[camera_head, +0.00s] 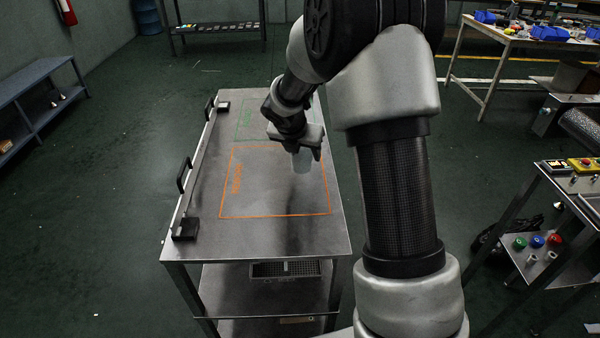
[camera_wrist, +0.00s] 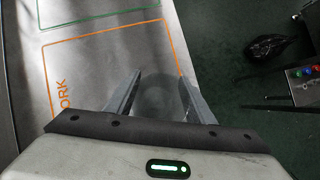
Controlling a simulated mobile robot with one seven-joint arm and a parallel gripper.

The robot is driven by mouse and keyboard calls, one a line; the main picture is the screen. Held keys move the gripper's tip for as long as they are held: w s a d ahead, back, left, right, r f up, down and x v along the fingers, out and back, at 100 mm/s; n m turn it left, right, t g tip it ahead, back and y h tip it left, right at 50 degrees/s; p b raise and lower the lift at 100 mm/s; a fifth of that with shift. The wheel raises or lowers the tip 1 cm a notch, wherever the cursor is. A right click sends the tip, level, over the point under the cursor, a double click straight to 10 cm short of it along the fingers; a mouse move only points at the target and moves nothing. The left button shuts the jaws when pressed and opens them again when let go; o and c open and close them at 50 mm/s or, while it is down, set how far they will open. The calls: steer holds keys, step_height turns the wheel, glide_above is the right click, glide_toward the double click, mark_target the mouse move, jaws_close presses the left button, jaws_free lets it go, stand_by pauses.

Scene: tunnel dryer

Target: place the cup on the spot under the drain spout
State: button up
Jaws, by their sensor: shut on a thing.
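A translucent, pale cup (camera_head: 302,161) hangs under my gripper (camera_head: 301,150) in the head view, over the orange-outlined area of a grey metal table (camera_head: 260,235). My gripper is shut on the cup. In the wrist view the cup (camera_wrist: 160,96) shows faintly as a round clear shape between the two fingers of my gripper (camera_wrist: 160,85). Whether the cup's base touches the table or hangs above it, I cannot tell. No drain spout or marked spot under one is recognisable in either view.
The table has an orange outline (camera_head: 275,215) and a green outline (camera_head: 238,124) behind it. A rail with black handles (camera_head: 184,174) runs along its left edge. A cart with buttons (camera_head: 575,180) stands right. A shelf (camera_head: 35,85) stands far left.

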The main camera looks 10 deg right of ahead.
mark_target(304, 165)
step_height(304, 165, down, 5)
steer(key=shift+f+b, duration=0.2)
steer(key=shift+b, duration=0.95)
steer(key=shift+r, duration=0.1)
steer(key=o, duration=1)
steer(key=shift+o, duration=0.2)
